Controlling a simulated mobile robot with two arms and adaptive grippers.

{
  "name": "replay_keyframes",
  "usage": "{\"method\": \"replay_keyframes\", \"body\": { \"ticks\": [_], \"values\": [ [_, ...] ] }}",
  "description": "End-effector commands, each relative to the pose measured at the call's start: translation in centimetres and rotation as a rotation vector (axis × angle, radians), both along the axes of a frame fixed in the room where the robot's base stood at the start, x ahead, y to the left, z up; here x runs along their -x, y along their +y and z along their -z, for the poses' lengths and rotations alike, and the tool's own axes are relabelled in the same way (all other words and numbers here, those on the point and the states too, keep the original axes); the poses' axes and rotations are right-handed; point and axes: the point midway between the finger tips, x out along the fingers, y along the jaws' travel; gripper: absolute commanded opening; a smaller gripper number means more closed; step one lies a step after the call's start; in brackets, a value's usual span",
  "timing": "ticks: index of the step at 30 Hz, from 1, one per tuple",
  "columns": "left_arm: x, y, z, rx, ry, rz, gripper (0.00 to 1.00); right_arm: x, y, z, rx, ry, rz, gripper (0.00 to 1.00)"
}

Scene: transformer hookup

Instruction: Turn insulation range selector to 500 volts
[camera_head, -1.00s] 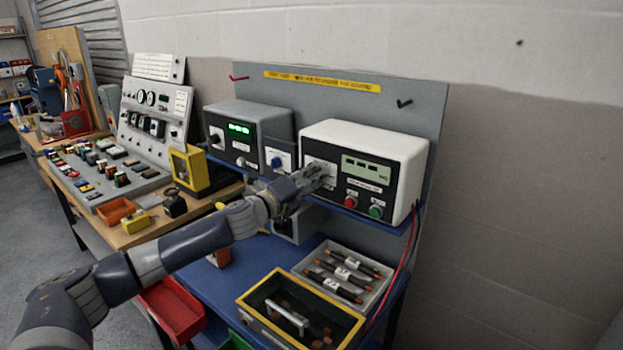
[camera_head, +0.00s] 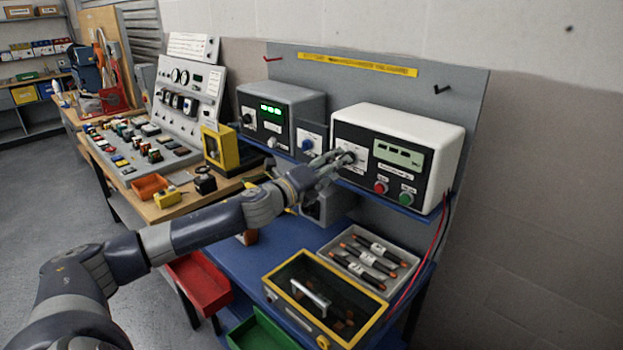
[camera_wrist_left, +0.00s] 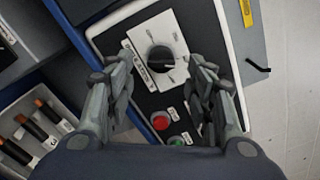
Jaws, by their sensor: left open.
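The insulation tester is a white box (camera_head: 400,125) with a black front on the blue shelf. Its range selector is a round black knob (camera_wrist_left: 161,59) on a white dial plate (camera_wrist_left: 176,29) in the left wrist view; the printed labels are too small to read. In the head view the knob (camera_head: 347,157) sits left of the display. My left gripper (camera_head: 335,160) is at the dial. In the left wrist view its fingers (camera_wrist_left: 162,72) are spread on both sides of the knob, apart from it. My right gripper is out of view.
Below the display are a red button (camera_head: 381,188) and a green button (camera_head: 406,198). A smaller grey unit (camera_head: 280,110) with a green readout stands to the left. Below are a tray of dark probes (camera_head: 369,262) and a yellow-rimmed box (camera_head: 327,300).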

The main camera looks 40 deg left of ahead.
Motion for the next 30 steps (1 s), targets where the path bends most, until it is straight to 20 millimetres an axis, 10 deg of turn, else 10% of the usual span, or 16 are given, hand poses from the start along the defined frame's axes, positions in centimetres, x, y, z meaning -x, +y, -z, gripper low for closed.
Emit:
{"method": "replay_keyframes", "body": {
  "ticks": [30],
  "values": [
    [7.8, 0.5, 0.2, 0.001, 0.003, 0.002, 0.49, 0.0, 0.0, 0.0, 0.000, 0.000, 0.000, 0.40]
  ]
}}
